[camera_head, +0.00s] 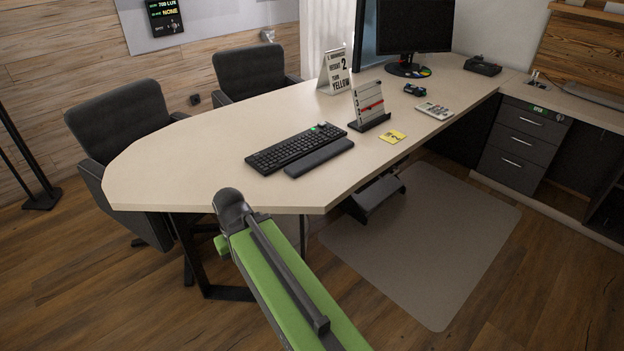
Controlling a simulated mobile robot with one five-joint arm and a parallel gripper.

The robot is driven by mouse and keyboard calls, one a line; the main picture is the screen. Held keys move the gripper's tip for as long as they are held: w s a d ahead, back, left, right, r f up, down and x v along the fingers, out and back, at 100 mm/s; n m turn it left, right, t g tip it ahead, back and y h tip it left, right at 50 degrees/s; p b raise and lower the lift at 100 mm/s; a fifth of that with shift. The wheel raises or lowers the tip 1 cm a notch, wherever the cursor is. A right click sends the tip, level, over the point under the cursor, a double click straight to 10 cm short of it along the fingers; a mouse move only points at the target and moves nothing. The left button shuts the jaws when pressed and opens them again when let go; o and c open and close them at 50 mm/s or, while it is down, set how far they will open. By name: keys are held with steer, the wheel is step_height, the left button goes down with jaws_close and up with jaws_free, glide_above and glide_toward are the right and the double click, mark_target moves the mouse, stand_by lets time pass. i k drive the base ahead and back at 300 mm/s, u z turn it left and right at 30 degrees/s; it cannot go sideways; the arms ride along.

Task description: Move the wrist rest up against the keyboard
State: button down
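The wrist rest (320,158) is a long, dark padded bar lying flat on the pale desk (190,160). It lies along the near side of the black keyboard (293,148), roughly parallel to it and shifted a little to the right. The two are very close; whether a thin gap runs between them is hard to tell. My green arm reaches up from the bottom to a dark rounded joint just off the desk's near edge. My gripper does not show.
Behind the keyboard's right end stands a document holder (369,108), with a yellow note (392,136) beside it. A flip sign (335,72) and a monitor (414,25) stand farther back. The desk's left part is clear. Two chairs (118,118) stand at the far side.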

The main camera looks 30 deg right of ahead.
mark_target(302, 166)
steer(key=u, duration=0.3)
steer(key=k, duration=1.05)
steer(key=z, duration=0.15)
steer(key=i, duration=2)
steer(key=u, duration=0.65)
